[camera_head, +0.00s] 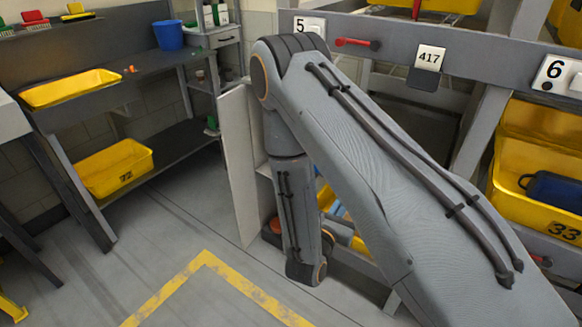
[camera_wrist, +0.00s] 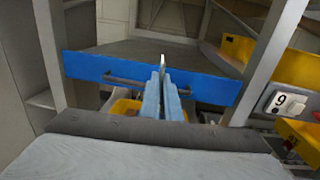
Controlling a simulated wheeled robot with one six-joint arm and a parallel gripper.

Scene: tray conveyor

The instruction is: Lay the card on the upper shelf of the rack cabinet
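In the wrist view, the two pale blue fingers of my gripper (camera_wrist: 162,92) are close together. A thin pale piece, seen nearly edge-on, stands up between their tips and looks like the card (camera_wrist: 162,62). The fingers are in front of a blue panel (camera_wrist: 105,68) with a dark handle. Behind the panel is a grey flat surface (camera_wrist: 130,50) between grey uprights; I cannot tell whether this is the upper shelf. In the head view, my arm hides the gripper and card. A pale upright panel (camera_head: 238,165), perhaps the cabinet's side or door, stands left of my arm.
Yellow bins (camera_head: 115,167) sit on a bench at the left. A yellow bin marked 33 (camera_head: 540,205) is at the right. A grey rail carries a 417 plate (camera_head: 430,58). In the wrist view, a number 9 plate (camera_wrist: 285,103) is at the right. Floor at the lower left is clear.

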